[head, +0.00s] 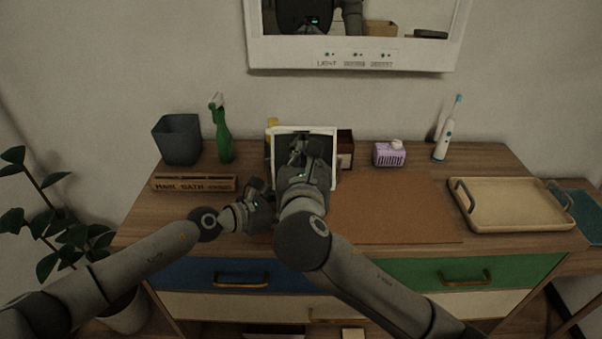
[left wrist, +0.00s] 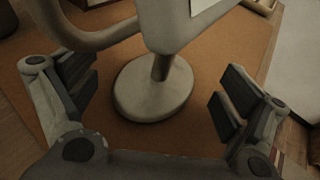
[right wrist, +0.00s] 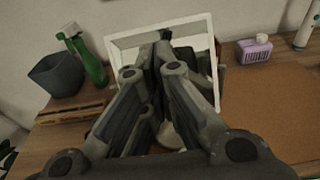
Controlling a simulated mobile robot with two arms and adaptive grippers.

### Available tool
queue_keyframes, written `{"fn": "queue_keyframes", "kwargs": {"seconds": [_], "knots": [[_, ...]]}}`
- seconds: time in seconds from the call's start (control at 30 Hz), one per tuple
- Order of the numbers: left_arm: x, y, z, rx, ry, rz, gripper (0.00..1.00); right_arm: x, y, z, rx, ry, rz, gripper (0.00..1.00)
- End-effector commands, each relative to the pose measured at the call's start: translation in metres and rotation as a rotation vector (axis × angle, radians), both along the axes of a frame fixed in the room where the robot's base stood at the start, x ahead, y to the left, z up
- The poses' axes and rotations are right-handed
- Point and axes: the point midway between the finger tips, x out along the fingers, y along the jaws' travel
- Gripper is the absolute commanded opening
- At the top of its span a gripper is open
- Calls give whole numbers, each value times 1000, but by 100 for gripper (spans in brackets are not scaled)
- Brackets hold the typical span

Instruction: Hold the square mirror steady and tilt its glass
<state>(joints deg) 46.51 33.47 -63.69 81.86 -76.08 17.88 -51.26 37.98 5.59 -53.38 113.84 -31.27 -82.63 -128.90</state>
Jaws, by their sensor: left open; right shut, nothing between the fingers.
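The square mirror with a white frame (head: 304,129) stands upright on the brown mat, and its frame also shows in the right wrist view (right wrist: 211,50). Its round base (left wrist: 150,95) and short stem are clear in the left wrist view. My left gripper (head: 262,192) is open low beside the mirror, its fingers apart on either side of the base and stem, not closed on them. My right gripper (right wrist: 160,62) is shut and empty in front of the glass, hiding much of it. I cannot tell whether its tips touch the glass.
A brown mat (head: 400,210) lies clear to the right. A tray (head: 512,207), purple box (head: 389,155) and electric toothbrush (head: 443,140) stand beyond. A dark cup (head: 178,140), green spray bottle (head: 223,137) and wooden box (head: 194,184) are on the left.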

Motion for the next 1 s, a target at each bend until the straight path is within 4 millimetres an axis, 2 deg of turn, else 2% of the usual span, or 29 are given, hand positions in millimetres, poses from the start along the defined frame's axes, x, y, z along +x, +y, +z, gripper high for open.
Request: {"fn": "queue_keyframes", "kwargs": {"seconds": [0.3, 0.5, 0.67, 1.0], "knots": [[-34, 51, 17, 4, 2, 2, 96, 0, 0, 0, 0, 0, 0, 0], [-49, 72, 25, 3, 2, 0, 96, 0, 0, 0, 0, 0, 0, 0], [-54, 79, 28, 2, 2, 0, 96, 0, 0, 0, 0, 0, 0, 0], [-54, 80, 29, 2, 2, -1, 96, 0, 0, 0, 0, 0, 0, 0]]}}
